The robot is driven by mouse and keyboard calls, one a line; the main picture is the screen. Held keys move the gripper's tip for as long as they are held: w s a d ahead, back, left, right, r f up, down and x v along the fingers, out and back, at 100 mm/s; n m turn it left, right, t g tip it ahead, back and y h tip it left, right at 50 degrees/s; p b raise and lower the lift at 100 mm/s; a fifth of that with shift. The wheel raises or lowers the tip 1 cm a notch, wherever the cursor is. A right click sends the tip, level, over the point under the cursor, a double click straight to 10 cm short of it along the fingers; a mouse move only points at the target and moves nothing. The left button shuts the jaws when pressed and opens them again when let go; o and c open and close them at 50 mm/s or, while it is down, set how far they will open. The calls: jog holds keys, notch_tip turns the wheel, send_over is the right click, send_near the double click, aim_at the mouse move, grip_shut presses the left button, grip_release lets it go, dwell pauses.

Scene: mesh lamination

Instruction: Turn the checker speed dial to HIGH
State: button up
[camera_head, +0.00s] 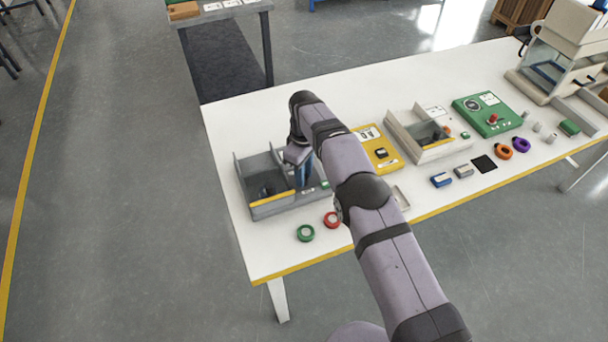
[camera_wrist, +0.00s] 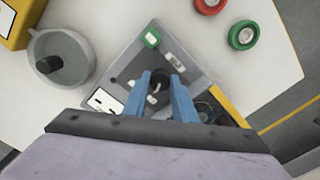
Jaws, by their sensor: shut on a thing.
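The grey checker unit (camera_head: 262,180) stands at the left end of the table, with a yellow front strip. In the head view my gripper (camera_head: 303,177) is at the unit's right side, partly behind my arm.
A red ring (camera_head: 332,219) and a green ring (camera_head: 306,233) lie near the table's front edge. A round grey dish (camera_wrist: 62,57) with a dark knob is beside the panel. The yellow box (camera_head: 378,143), an open tray and a green box (camera_head: 487,113) stand further right.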

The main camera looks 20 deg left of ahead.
jog(key=m+b, duration=0.1)
jog(key=m, duration=1.1)
jog(key=shift+a, duration=0.1)
dwell(0.5)
jog(key=o, duration=1)
jog(key=shift+o, duration=0.2)
jog(key=shift+r, duration=0.1)
jog(key=shift+r+b, duration=0.3)
jog(key=shift+r, duration=3.3)
